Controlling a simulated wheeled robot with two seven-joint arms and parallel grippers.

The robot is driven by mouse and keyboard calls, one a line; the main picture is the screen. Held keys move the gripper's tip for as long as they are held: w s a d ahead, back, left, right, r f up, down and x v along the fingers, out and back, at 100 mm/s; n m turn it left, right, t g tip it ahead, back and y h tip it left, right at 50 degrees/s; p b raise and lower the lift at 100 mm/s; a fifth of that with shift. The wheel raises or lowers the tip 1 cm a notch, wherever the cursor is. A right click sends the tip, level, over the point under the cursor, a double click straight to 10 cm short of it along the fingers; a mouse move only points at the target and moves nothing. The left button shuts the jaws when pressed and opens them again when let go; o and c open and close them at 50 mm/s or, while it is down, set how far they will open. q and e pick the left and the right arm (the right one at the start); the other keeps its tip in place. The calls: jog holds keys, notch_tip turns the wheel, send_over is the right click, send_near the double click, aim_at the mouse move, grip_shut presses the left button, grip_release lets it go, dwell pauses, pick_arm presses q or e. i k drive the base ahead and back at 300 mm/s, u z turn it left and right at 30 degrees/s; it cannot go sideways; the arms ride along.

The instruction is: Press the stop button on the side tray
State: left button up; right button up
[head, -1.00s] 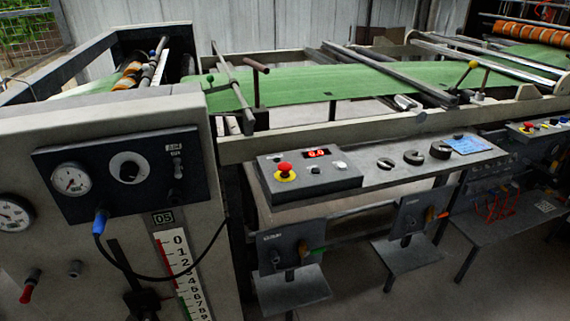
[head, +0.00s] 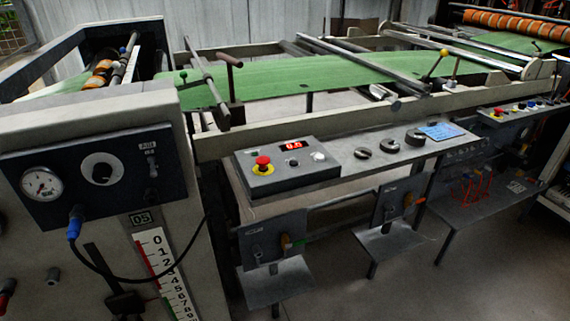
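The side tray (head: 350,162) is a grey shelf along the near side of the machine. A control box (head: 282,180) stands at its left end. A red mushroom button (head: 263,162) on a yellow base, which looks like the stop button, sits on the box's left part. A lit red display (head: 291,145) and small pale buttons are beside it. Neither of my grippers is in view, and nothing touches the button.
Round dark pieces (head: 389,145) and a blue card (head: 441,131) lie on the tray's right part. A grey cabinet (head: 100,240) with a gauge (head: 41,184) and a looping cable stands at the left. Small low shelves (head: 275,282) jut out below the tray. Floor at the lower right is clear.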

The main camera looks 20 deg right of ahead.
aim_at(262, 162)
jog(key=z, duration=0.45)
jog(key=i, duration=0.4)
jog(key=z, duration=0.3)
